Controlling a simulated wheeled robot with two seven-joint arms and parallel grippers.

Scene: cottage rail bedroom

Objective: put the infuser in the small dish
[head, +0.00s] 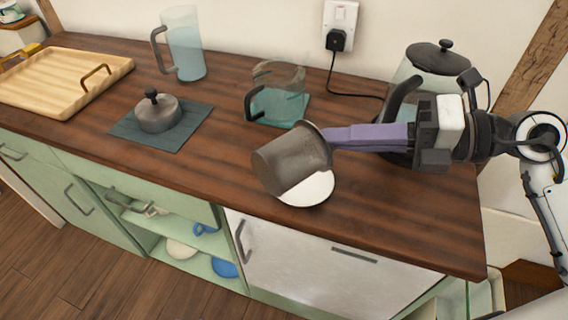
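The infuser (285,160), a grey-brown metal cup, is tilted in the air at the middle of the counter. My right gripper (330,137) reaches in from the right, its purple fingers shut on the infuser's rim. The small dish (310,190), white and round, lies on the counter just below the infuser, partly hidden by it. I cannot tell whether the infuser's lower edge touches the dish. My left gripper is not in view.
A glass pot with a dark handle (278,98) stands behind the infuser. A kettle (438,62) stands behind my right arm. A grey lid (157,112) sits on a dark mat (188,137). A glass jug (184,45) and wooden tray (55,82) are further left. The front right counter is clear.

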